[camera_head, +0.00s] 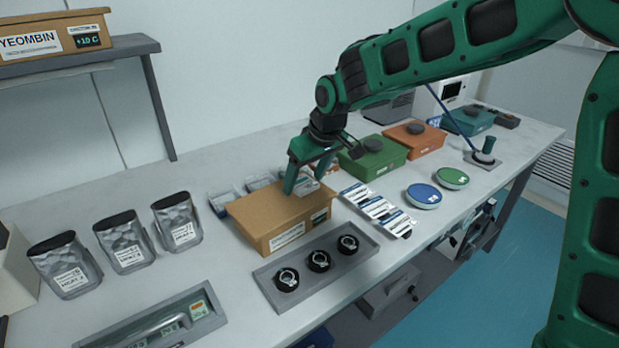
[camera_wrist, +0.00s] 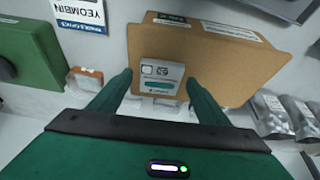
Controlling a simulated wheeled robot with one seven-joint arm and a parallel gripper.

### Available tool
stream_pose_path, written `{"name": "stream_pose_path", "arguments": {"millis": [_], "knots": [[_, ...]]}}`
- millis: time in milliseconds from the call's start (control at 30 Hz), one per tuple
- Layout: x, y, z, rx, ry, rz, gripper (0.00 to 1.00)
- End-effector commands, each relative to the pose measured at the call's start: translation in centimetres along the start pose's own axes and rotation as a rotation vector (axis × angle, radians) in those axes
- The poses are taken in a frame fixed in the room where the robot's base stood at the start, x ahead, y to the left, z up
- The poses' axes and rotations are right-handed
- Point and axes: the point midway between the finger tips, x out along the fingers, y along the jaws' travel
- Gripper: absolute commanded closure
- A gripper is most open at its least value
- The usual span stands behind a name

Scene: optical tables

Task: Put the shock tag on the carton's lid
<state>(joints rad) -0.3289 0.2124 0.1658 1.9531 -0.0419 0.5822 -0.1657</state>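The brown carton (camera_head: 262,212) stands on the bench with its lid closed. It also fills the upper right of the wrist view (camera_wrist: 225,65). The shock tag (camera_wrist: 160,78), a small pale grey label piece with a teal stripe, shows at the lid's near edge in the wrist view.
A grey tray (camera_head: 318,262) with three black round pieces lies in front of the carton. Silvery pouches (camera_head: 124,243) stand to the left. A green box (camera_head: 374,158), white packets (camera_head: 377,207) and two round discs (camera_head: 424,195) are to the right.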

Motion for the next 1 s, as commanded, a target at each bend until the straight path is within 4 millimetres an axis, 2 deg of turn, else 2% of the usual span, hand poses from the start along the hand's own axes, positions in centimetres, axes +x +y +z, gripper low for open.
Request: {"name": "stream_pose_path", "arguments": {"millis": [233, 367, 467, 800, 1000], "knots": [[-0.1, 0.0, 0.0, 0.001, 0.001, 0.0, 0.31], [-0.9, 0.1, -0.1, 0.001, 0.003, 0.001, 0.31], [-2.3, 0.1, -0.1, 0.001, 0.004, 0.002, 0.31], [-9.0, 0.1, -0.1, 0.001, 0.005, 0.002, 0.31], [-11.4, 0.1, -0.1, 0.002, 0.003, 0.002, 0.31]]}}
